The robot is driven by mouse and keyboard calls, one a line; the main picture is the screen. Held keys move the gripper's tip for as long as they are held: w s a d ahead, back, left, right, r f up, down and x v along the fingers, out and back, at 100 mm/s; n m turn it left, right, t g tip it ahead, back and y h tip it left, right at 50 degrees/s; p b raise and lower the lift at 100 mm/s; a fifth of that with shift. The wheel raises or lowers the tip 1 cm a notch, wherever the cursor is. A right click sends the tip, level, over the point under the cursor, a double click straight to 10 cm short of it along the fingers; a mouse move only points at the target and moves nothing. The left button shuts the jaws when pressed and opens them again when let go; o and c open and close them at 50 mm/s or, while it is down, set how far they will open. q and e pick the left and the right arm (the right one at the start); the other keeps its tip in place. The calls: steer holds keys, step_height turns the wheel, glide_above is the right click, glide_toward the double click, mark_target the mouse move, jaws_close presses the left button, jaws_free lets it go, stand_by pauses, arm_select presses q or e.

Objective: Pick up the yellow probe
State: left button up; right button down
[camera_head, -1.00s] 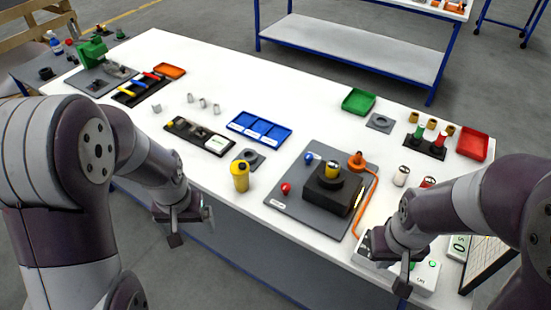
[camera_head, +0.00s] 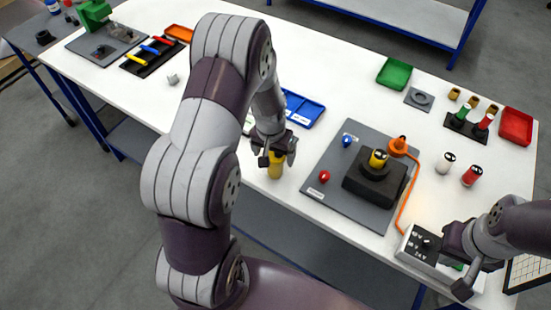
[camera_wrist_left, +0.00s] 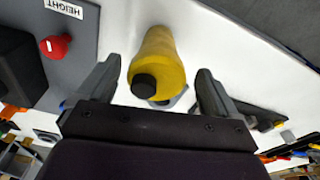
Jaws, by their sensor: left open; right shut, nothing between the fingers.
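The yellow probe (camera_head: 275,171) is a yellow cylinder standing near the front edge of the white table. My left gripper (camera_head: 277,157) is over its upper part, with its fingers to either side. In the left wrist view the probe (camera_wrist_left: 163,58) shows its dark round tip between the two open fingers. A gap is visible on both sides, so it is not gripped. My right gripper (camera_head: 474,284) is shut and empty, beside the power supply box (camera_head: 425,246) at the right.
A grey plate (camera_head: 330,198) with a black block (camera_head: 372,188) and a red knob (camera_head: 324,176) lies right of the probe. A blue tray (camera_head: 304,108) is behind my left gripper. White table is clear at the back middle.

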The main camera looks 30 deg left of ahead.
mark_target(275, 171)
arm_select(q)
steer(key=shift+w+d+f, duration=0.1)
steer(key=shift+f, duration=0.75)
steer(key=shift+w+d+f, duration=0.1)
steer(key=shift+f, duration=0.7)
steer(key=c, duration=1.2)
